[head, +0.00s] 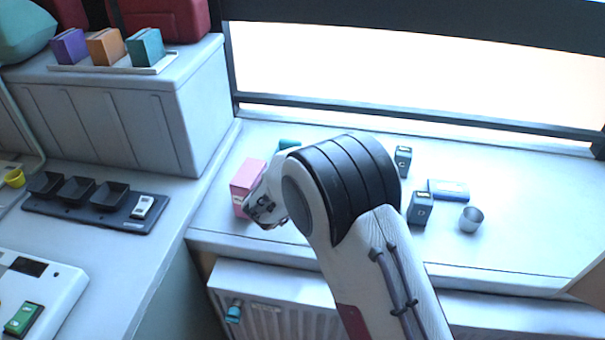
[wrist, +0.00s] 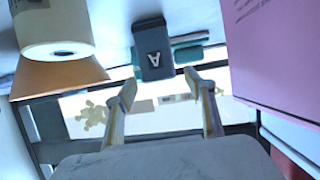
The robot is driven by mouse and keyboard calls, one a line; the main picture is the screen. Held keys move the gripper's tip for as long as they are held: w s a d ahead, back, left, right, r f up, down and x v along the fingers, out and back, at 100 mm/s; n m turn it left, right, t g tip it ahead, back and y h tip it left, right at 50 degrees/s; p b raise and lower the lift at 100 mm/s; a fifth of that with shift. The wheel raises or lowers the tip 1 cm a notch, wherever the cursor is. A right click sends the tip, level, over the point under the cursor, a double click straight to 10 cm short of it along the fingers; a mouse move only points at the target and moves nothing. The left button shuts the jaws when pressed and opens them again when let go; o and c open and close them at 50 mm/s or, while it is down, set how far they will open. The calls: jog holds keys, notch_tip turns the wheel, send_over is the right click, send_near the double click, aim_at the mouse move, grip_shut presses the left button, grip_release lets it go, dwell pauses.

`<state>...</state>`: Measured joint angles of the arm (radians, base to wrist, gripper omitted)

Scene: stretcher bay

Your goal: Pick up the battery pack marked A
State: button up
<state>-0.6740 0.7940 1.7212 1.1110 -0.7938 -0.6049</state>
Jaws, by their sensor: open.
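The battery pack marked A (wrist: 152,52) is a dark grey block with a pale letter, which appears upside down in the wrist view. It is just beyond my open fingertips (wrist: 162,84), roughly centred between them, and nothing is held. In the head view my arm hides this pack and most of my gripper. Two similar dark packs, marked C (head: 403,161) and D (head: 420,209), stand on the white sill to the right of my arm.
A pink box (head: 246,184) stands close beside my wrist and fills the right of the wrist view (wrist: 282,48). A teal item (wrist: 188,50) lies behind pack A. A blue-and-white box (head: 448,190) and a metal cup (head: 471,220) are further right. The sill's right side is clear.

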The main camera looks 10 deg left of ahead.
jog(key=shift+x, duration=1.5)
grip_shut()
jog(key=shift+r, duration=0.1)
jog(key=shift+r, duration=5)
